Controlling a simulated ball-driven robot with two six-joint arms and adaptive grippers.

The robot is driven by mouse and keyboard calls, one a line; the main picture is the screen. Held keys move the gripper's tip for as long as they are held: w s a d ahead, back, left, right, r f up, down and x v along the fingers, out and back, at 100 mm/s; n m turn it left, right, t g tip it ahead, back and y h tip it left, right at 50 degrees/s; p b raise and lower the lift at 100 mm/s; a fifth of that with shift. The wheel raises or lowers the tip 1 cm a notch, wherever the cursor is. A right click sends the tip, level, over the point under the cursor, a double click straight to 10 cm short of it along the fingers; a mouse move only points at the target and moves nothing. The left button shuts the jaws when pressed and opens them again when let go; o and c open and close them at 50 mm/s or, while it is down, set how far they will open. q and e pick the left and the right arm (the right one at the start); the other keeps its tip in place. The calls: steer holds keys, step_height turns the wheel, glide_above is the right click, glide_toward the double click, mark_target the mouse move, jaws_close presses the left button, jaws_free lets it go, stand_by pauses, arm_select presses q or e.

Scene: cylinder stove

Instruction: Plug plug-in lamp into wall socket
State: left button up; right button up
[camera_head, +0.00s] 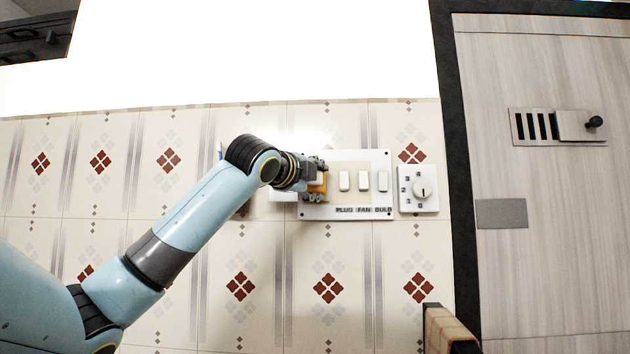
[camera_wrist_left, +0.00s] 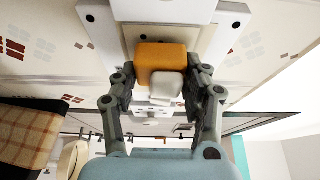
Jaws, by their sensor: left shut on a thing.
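The plug-in lamp, an orange block with a white rounded part, is between my left gripper's fingers in the left wrist view (camera_wrist_left: 155,54). Its orange side also shows in the head view (camera_head: 319,186). My left gripper (camera_head: 316,178) is shut on it, in front of the left part of a white switch panel (camera_head: 345,158) on the tiled wall. The lamp is right up against or very near the panel. My right gripper is not in view.
White switches (camera_head: 363,181) sit right of the gripper, above labels PLUG, FAN, BULB. A numbered dial (camera_head: 422,189) is on the wall farther right. A dark-framed wooden door (camera_head: 540,240) stands at the right. A brown checked object (camera_head: 446,328) is at the bottom right.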

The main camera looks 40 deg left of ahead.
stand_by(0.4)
arm_select(q)
steer(key=shift+p, duration=0.35)
steer(key=shift+w+a+p, duration=0.4)
stand_by(0.7)
steer(key=o, duration=1.2)
steer(key=shift+c, duration=0.2)
steer(key=v, duration=0.7)
steer(key=shift+s, duration=0.25)
steer(key=shift+d, duration=0.1)
